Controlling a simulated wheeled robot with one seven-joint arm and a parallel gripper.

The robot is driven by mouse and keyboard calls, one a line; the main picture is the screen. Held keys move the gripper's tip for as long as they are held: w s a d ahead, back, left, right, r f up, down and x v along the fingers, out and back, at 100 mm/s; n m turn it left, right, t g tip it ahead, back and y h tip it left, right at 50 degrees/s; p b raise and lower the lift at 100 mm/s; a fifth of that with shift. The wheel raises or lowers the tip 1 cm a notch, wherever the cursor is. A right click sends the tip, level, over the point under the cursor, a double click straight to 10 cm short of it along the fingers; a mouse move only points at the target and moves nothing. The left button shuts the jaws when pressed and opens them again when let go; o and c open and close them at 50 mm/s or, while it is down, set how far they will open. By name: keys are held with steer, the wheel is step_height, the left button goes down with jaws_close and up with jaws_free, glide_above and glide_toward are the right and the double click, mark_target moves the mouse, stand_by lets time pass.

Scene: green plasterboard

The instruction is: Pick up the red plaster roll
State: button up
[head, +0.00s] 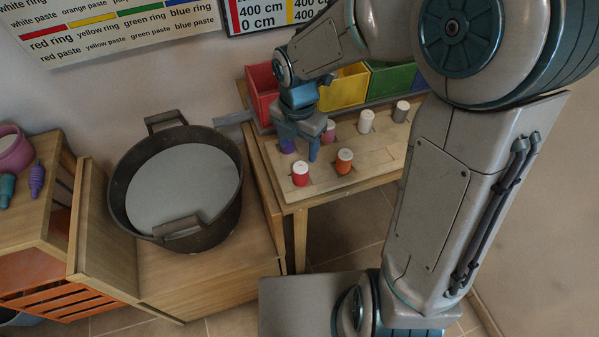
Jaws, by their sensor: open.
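The red plaster roll (300,175), with a white top, stands upright near the front left corner of a small wooden table (272,163). My gripper (299,146) points down over the table's left part, behind the red roll in the picture. Its blue fingers are spread, and I see nothing held between them. The red roll appears apart from the fingers and is fully visible. A purple roll (287,146) is partly hidden by my gripper. I cannot tell the exact height of the fingertips.
An orange roll (344,161) stands right of the red one. Behind are a pinkish roll (329,132), a white roll (366,122) and a grey roll (401,112). Red (262,90), yellow (344,88) and green (390,84) bins line the back. A dark tub (122,190) stands left.

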mark_target(301, 166)
step_height(301, 166, down, 5)
steer(key=shift+r, duration=0.1)
steer(key=shift+d+f, duration=0.15)
steer(key=shift+f, duration=1.2)
steer(key=shift+d+f, duration=0.15)
steer(key=shift+f, duration=1.2)
steer(key=c, duration=1.1)
